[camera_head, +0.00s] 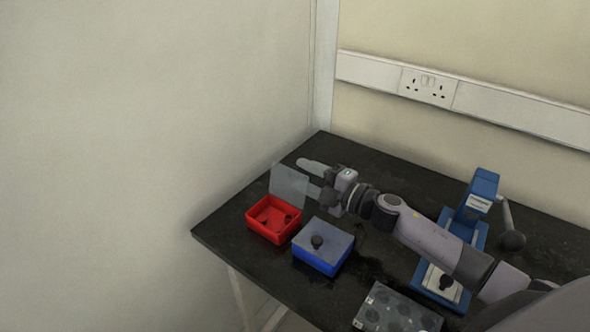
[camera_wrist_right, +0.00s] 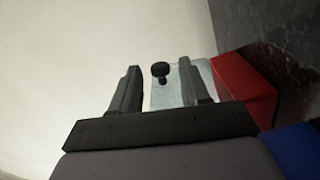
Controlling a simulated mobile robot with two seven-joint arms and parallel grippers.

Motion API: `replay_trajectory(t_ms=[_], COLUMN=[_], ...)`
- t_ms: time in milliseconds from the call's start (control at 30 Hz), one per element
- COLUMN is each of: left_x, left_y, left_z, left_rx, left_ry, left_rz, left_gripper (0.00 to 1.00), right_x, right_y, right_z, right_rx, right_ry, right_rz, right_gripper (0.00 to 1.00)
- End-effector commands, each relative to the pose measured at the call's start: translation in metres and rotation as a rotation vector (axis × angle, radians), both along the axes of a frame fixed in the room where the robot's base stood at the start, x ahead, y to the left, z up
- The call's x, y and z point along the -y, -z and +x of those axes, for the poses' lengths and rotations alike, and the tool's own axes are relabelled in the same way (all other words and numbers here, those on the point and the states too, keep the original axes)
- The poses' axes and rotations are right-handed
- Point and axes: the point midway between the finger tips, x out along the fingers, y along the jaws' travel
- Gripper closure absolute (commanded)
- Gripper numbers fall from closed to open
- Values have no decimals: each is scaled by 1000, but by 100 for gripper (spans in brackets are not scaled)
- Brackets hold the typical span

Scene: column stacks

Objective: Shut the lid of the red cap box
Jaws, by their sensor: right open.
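The red cap box (camera_head: 272,234) stands near the left end of the black table, with dark pieces inside. Its translucent lid (camera_head: 289,186) is open and stands upright at the box's back edge. My right gripper (camera_head: 309,178) is open and empty, behind the lid and to its right. In the right wrist view my gripper's fingers (camera_wrist_right: 162,88) are spread apart. The lid (camera_wrist_right: 165,97) and its black knob (camera_wrist_right: 160,69) show between them; contact cannot be told. The red box (camera_wrist_right: 247,88) shows to the right there. My left gripper is not in view.
A blue box (camera_head: 318,262) with a closed lid and black knob stands right of the red box. A blue press-like device (camera_head: 482,190) with a lever stands further right. A translucent tray (camera_head: 398,312) lies at the front. The table's left edge is close to the red box.

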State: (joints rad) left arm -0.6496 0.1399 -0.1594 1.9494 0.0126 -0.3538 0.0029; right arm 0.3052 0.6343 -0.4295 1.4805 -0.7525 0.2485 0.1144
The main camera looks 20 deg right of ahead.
Motion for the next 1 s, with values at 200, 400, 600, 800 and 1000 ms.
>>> replay_trajectory(t_ms=[200, 400, 600, 800, 1000], left_x=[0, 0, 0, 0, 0], left_y=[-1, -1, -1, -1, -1], left_z=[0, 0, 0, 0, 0], left_rx=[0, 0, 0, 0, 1], left_ry=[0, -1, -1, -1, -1], left_rz=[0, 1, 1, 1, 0], left_gripper=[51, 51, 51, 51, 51], right_x=[-13, -16, -16, -16, -16], right_y=[-1, 0, 0, 0, 0], right_z=[21, 26, 27, 26, 26], right_rx=[0, 0, -2, -2, 2], right_ry=[-1, -1, -1, -1, -1], right_rz=[2, 1, 1, 1, -5], right_gripper=[54, 54, 54, 100, 100])
